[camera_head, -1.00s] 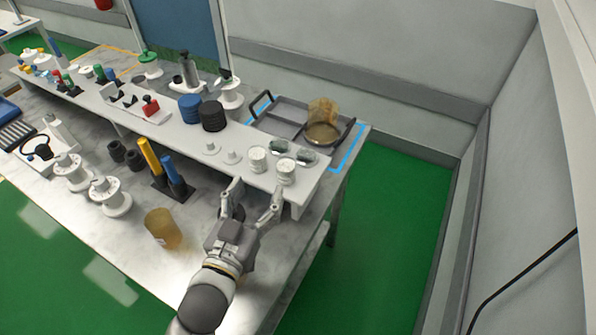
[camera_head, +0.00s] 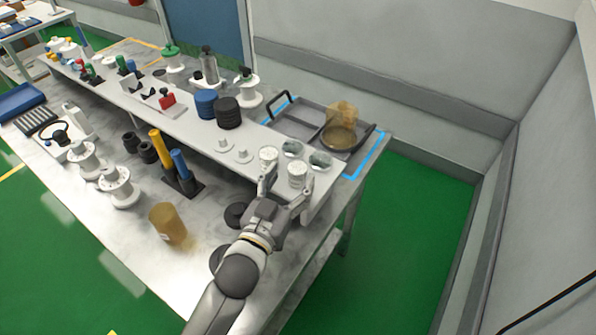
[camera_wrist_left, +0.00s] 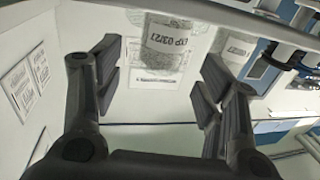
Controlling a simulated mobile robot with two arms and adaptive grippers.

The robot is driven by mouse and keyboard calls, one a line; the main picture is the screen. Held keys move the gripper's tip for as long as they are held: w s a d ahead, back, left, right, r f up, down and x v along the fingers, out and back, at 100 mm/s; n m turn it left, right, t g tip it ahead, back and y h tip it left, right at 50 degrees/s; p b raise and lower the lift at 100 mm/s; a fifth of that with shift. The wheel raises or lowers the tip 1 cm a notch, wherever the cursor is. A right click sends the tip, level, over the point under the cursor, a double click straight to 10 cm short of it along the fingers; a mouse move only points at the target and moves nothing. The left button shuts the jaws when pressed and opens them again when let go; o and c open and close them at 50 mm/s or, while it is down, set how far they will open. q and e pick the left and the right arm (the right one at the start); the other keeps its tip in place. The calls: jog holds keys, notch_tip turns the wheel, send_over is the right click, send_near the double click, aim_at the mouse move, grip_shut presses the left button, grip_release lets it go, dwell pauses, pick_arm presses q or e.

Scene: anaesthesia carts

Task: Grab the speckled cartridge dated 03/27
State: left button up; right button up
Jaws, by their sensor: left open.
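The speckled cartridge dated 03/27 (camera_wrist_left: 165,45) is whitish grey with a white label reading EXP 03/27. In the left wrist view it stands between and beyond the fingers, apart from them. It appears to be the right one of two white cartridges on the shelf front (camera_head: 297,173). The other white cartridge (camera_head: 268,155) is to its left; in the wrist view one with a partly hidden label (camera_wrist_left: 235,50) shows behind the right finger. My left gripper (camera_head: 285,190) is open and empty at the shelf's front edge; its fingers also show in the wrist view (camera_wrist_left: 160,85). My right gripper is not in view.
Two grey-lidded speckled pieces (camera_head: 320,158) lie close behind the cartridges. A grey tray (camera_head: 298,128) with an amber jar stands at the back right. White pegged discs (camera_head: 225,145) are to the left on the shelf. An amber cup (camera_head: 166,224) stands on the lower table.

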aim_at(294, 174)
pick_arm(q)
jog(key=shift+w+d+r, duration=0.2)
jog(key=shift+w, duration=0.2)
jog(key=shift+p+x, duration=0.75)
jog(key=shift+x, duration=1.25)
jog(key=shift+f, duration=0.1)
jog(key=c, duration=1.2)
jog(key=shift+o, duration=0.2)
